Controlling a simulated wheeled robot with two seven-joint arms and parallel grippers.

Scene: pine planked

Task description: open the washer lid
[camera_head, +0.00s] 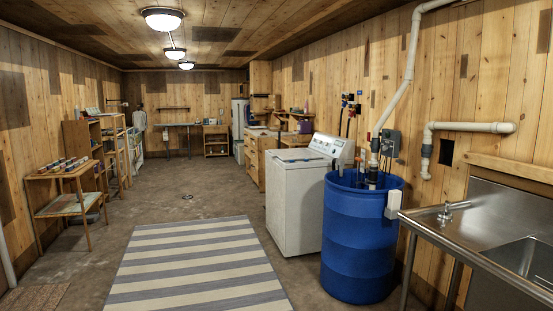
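The white top-loading washer (296,205) stands against the right wall, right of the picture's middle. Its lid (301,155) lies flat on top and looks shut. The raised control panel (330,146) is at the back of the top, on the wall side. The blue barrel in front hides part of the washer's near right side. Neither of my grippers shows in this view, and the washer is some way off across the floor.
A blue barrel (358,240) with pipes stands just nearer than the washer. A steel sink (510,240) is at the near right. A striped rug (195,265) lies on open floor left of the washer. A small wooden table (62,175) and shelves line the left wall.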

